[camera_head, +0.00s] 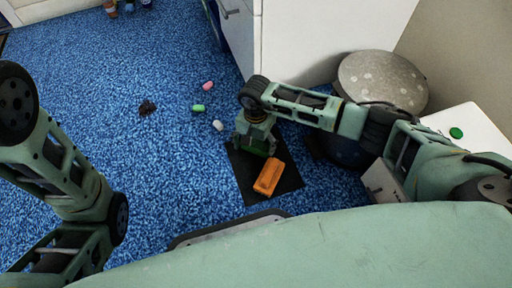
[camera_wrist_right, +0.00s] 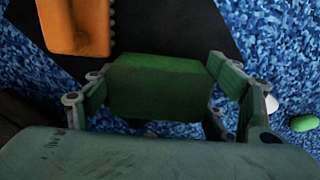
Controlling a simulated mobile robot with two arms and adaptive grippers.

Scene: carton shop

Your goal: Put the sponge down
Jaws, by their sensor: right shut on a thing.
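The sponge (camera_wrist_right: 155,88) is a dark green block between the fingers of my right gripper (camera_wrist_right: 165,95) in the right wrist view. The fingers press on its two sides. In the head view my right gripper (camera_head: 257,143) points down over a black mat (camera_head: 240,178) on the floor, and only a little of the green sponge shows under it. I cannot tell whether the sponge touches the mat. My left arm is at the left of the head view; its gripper is out of view.
An orange object (camera_head: 268,177) lies on the mat beside my right gripper; it also shows in the right wrist view (camera_wrist_right: 75,25). Green (camera_head: 198,108), pink (camera_head: 208,86) and white (camera_head: 218,125) small pieces lie on the blue carpet. A white cabinet (camera_head: 300,45) stands behind. Carpet at left is mostly clear.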

